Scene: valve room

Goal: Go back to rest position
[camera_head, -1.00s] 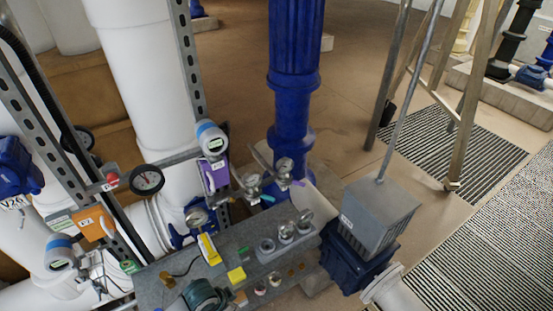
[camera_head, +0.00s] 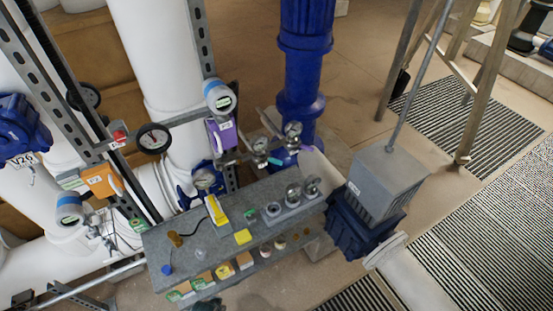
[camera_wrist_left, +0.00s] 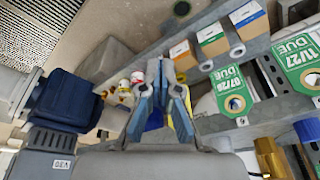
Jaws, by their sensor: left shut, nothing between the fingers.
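My left gripper (camera_wrist_left: 161,85) shows in the left wrist view. Its blue-grey fingers are closed, with nothing held between them. In the head view a dark shape sits at the bottom edge, in front of the grey bench (camera_head: 190,242); I cannot tell whether it is part of my left arm. My right gripper is in neither view.
A grey box on a blue valve (camera_head: 385,182) stands at the right. Open floor and grating (camera_head: 480,135) lie beyond.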

